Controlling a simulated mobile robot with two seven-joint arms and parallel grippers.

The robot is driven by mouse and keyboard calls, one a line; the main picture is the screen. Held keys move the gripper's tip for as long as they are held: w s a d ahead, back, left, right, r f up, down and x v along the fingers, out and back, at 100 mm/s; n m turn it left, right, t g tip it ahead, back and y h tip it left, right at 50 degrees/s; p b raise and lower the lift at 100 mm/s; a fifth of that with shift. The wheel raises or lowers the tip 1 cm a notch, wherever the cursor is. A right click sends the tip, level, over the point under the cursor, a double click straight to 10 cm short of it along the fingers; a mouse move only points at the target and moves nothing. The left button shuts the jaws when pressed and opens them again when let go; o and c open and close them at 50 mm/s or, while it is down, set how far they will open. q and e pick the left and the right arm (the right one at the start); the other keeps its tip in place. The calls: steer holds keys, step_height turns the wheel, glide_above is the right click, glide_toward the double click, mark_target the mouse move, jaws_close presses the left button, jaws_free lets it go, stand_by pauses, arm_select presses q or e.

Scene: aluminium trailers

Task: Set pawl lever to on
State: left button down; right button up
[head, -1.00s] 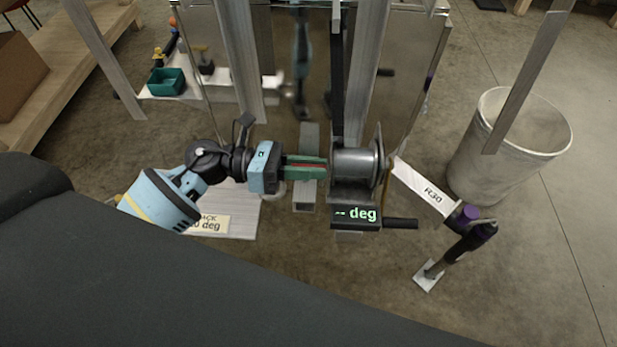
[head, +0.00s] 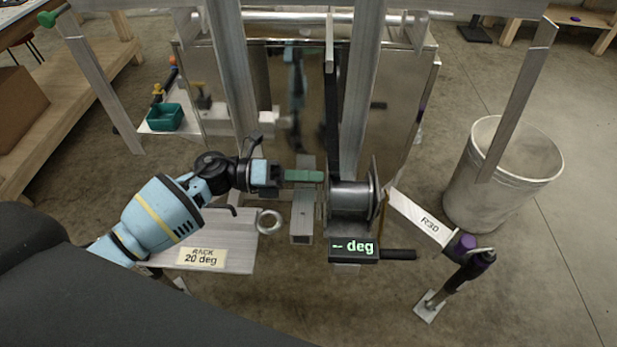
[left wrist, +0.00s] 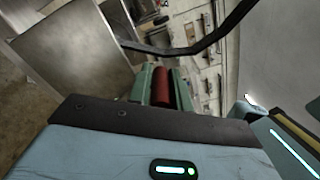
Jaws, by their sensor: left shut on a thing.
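The winch drum (head: 350,202) sits in the middle of the head view on the metal frame. My left gripper (head: 308,177) reaches in from the left, with its green fingers at the drum's upper left side. In the left wrist view the green fingers are shut on a red cylindrical grip (left wrist: 162,87), which I take as the pawl lever's handle. The fingers hide the grip in the head view, and I cannot read the lever's on or off position. My right gripper is not in view.
A crank arm marked R30 (head: 420,217) with a purple grip (head: 462,245) extends right. A bin (head: 500,178) stands right.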

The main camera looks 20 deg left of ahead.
arm_select(q)
steer(key=shift+s+d+f, duration=0.1)
steer(key=shift+s+f, duration=0.05)
steer(key=c, duration=1.5)
jaws_free()
steer(key=shift+o, duration=0.9)
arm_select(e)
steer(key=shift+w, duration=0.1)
arm_select(q)
steer(key=b+v, duration=0.1)
steer(key=v, duration=0.7)
steer(key=shift+b, duration=0.35)
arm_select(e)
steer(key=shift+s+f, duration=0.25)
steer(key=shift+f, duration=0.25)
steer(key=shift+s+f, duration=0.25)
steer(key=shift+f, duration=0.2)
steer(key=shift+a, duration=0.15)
